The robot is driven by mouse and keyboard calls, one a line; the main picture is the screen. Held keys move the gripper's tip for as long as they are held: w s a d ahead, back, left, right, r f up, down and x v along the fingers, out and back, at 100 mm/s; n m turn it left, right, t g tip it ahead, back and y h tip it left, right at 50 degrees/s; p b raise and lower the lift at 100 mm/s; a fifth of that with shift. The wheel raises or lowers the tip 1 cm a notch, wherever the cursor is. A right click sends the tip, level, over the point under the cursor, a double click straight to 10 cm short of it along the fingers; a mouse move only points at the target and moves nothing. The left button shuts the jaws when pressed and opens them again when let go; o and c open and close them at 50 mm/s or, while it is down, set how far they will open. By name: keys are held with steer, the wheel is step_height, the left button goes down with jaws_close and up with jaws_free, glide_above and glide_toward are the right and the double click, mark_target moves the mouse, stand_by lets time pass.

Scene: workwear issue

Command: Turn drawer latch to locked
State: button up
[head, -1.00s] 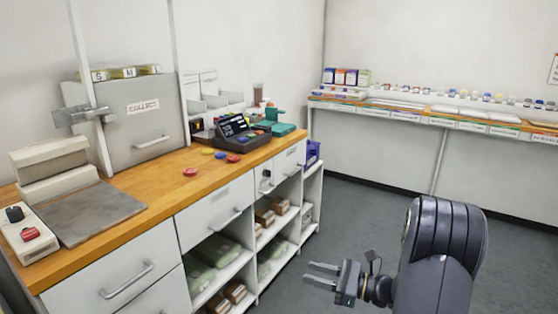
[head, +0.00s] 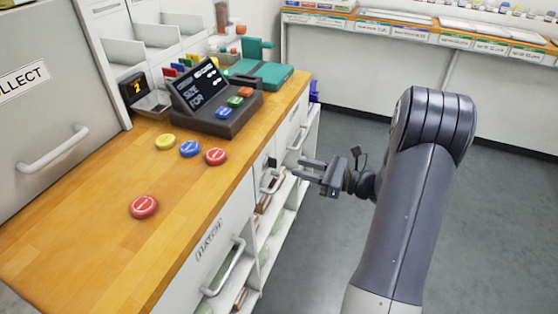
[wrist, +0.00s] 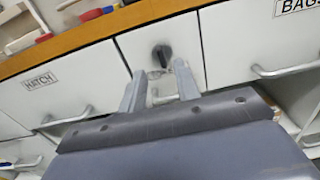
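The drawer latch (wrist: 161,56) is a dark rotary knob on the white front of a narrow drawer (wrist: 200,30). In the wrist view it stands roughly upright, tilted slightly; no lock marks can be read. In the head view the latch (head: 271,163) is a small dark spot above a drawer handle (head: 272,181). My gripper (head: 303,169) is in front of this drawer, its fingers towards the counter. In the wrist view my gripper (wrist: 160,82) is open and empty, its two fingers apart below the latch, which appears beyond them, apart from both.
The drawer labelled HATCH (wrist: 50,90) is left of the latch, and a BAGS drawer (wrist: 265,40) is right; both have protruding handles. On the wooden counter (head: 90,250) are coloured discs and a dark console (head: 215,100). Grey floor (head: 330,250) is clear beside my arm.

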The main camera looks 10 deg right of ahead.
mark_target(271, 162)
steer(key=x, duration=0.7)
steer(key=shift+w+a, duration=0.2)
steer(key=shift+a, duration=0.05)
steer(key=shift+c, duration=0.2)
jaws_close()
